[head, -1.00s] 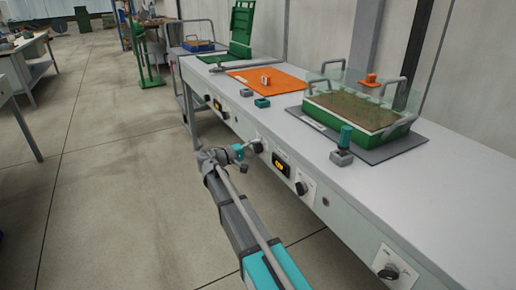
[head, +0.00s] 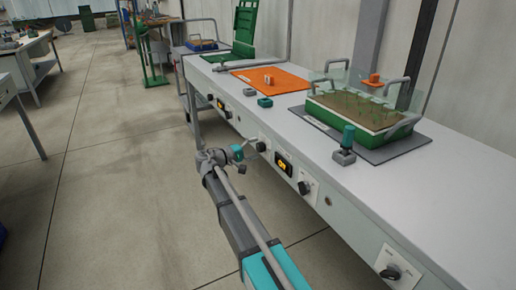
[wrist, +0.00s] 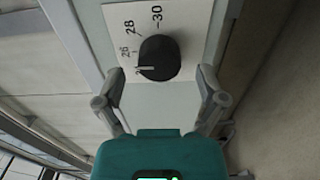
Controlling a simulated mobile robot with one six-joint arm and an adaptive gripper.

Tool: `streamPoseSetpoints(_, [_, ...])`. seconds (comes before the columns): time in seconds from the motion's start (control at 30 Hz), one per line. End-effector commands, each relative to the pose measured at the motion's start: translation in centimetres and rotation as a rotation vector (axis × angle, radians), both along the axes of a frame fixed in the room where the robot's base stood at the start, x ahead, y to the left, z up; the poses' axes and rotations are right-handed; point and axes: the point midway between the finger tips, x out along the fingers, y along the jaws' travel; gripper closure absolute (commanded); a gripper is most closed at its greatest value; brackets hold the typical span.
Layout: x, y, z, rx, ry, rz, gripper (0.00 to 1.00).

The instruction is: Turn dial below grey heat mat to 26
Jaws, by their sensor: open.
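The grey heat mat (head: 405,151) lies on the bench under a green tray of soil (head: 360,119) with a clear cover. Black dials are set along the bench front. One black dial (head: 261,146) is just beyond my gripper (head: 247,150). In the wrist view a black dial (wrist: 158,58) sits on a white plate (wrist: 115,18) marked 26, 28 and 30; its white pointer line points left, at a mark just below 26, partly hidden. My gripper (wrist: 160,76) is open, with one finger on each side of the dial's near edge. I cannot tell if they touch it.
A lit display (head: 283,163) and another dial (head: 304,187) are right of my gripper. A further dial (head: 391,272) is at lower right.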

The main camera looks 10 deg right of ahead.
Motion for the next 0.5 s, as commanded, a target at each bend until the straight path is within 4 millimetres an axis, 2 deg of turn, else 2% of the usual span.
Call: streamPoseSetpoints(0.5, [-2.1,7.5,0.0,0.000,0.000,0.002,0.10])
